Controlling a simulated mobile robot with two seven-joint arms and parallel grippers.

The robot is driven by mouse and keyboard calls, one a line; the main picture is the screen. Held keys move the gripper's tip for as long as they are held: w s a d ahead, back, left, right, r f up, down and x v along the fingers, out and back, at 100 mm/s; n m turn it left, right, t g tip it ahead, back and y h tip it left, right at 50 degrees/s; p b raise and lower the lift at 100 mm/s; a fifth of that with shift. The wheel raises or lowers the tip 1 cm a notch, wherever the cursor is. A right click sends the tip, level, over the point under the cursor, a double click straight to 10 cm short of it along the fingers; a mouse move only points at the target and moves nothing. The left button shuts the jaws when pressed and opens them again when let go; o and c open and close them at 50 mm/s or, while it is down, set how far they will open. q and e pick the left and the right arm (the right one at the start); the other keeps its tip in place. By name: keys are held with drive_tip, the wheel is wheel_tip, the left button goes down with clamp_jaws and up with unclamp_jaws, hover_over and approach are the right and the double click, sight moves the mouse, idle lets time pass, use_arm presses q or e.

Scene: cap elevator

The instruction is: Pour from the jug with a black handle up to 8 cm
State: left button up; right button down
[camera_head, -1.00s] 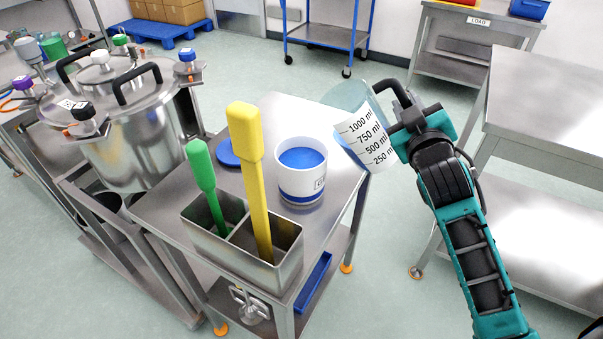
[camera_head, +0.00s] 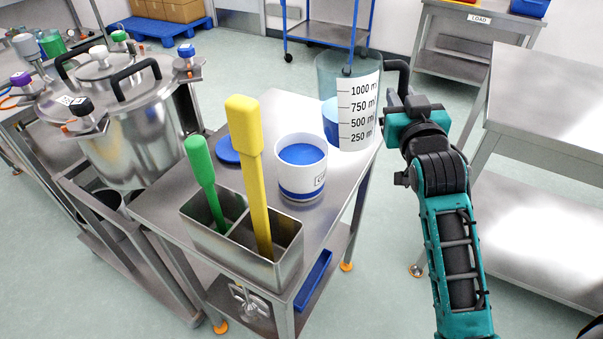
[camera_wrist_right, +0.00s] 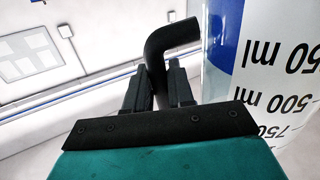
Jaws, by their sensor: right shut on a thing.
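The clear jug (camera_head: 362,115) has a black handle (camera_head: 404,73) and a white millilitre scale. It stands nearly upright at the back right of the steel table, with blue liquid showing low inside. I cannot tell whether its base touches the table. My right gripper (camera_head: 398,98) is shut on the handle; in the right wrist view the fingers (camera_wrist_right: 157,90) close around the black handle bar (camera_wrist_right: 166,42). A white cup (camera_head: 300,181) holding blue liquid stands on the table, left of and nearer than the jug. My left gripper is not in view.
A steel holder (camera_head: 238,258) with a green tool (camera_head: 204,175) and a tall yellow tool (camera_head: 249,160) stands at the table's front. A blue disc (camera_head: 228,150) lies left of the cup. A large steel vessel (camera_head: 130,140) is at left; a bare steel table (camera_head: 550,110) is at right.

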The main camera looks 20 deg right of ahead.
drive_tip(key=shift+w+a+f+m, duration=0.1)
drive_tip(key=shift+a+f+m, duration=0.2)
drive_tip(key=shift+f+m, duration=0.35)
drive_tip(key=shift+r, duration=0.15)
